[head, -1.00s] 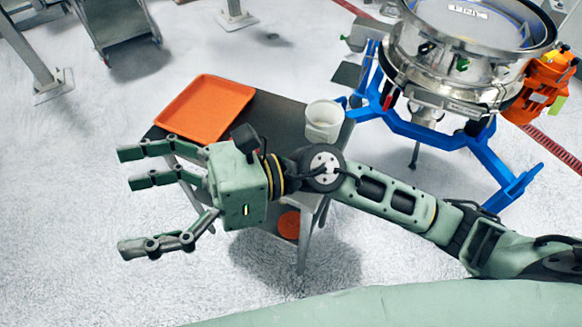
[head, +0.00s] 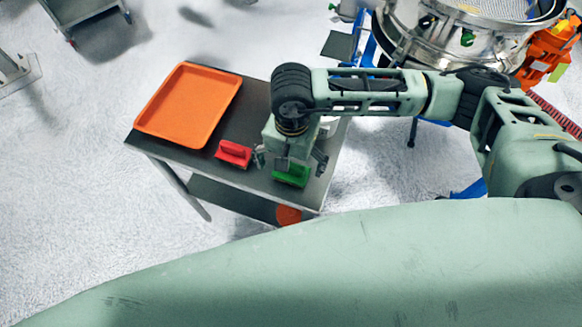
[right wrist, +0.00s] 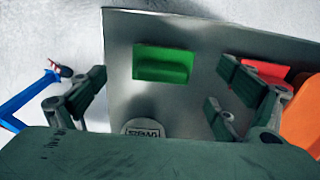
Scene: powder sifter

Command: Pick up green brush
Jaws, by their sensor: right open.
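The green brush (head: 291,176) lies on the dark table (head: 258,112) near its front right corner, partly hidden by my right gripper in the head view. It shows whole in the right wrist view (right wrist: 163,65), flat on the grey tabletop. My right gripper (head: 290,161) points down over the brush. The gap in height between fingertips and brush is hard to judge. My left gripper is not in view.
A red brush (head: 234,153) lies left of the green one. An orange tray (head: 190,104) fills the table's left part. A round grey object (right wrist: 143,128) is near the gripper's palm in the wrist view. A steel sifter (head: 460,40) stands behind right.

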